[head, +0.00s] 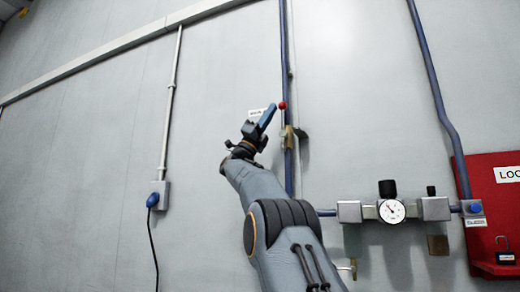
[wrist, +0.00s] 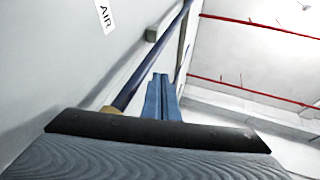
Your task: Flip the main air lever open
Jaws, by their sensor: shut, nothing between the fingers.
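The main air lever (head: 282,106) shows in the head view as a short handle with a red knob at its upper end. It stands roughly upright, close along the blue vertical pipe (head: 285,60), above a brass valve body (head: 288,136). My gripper (head: 270,112) is shut and empty, with its blue fingers pointing up and right just left of the red knob. I cannot tell whether they touch it. In the wrist view the shut fingers (wrist: 161,92) show beside the pipe (wrist: 145,75). The lever's knob is not visible there.
A white label (head: 256,113) is partly hidden behind my gripper; its word AIR shows in the wrist view (wrist: 105,15). A gauge assembly (head: 391,210) and a red lockout board (head: 495,200) are at lower right. A socket (head: 160,195) with a cable is left. The wall between is clear.

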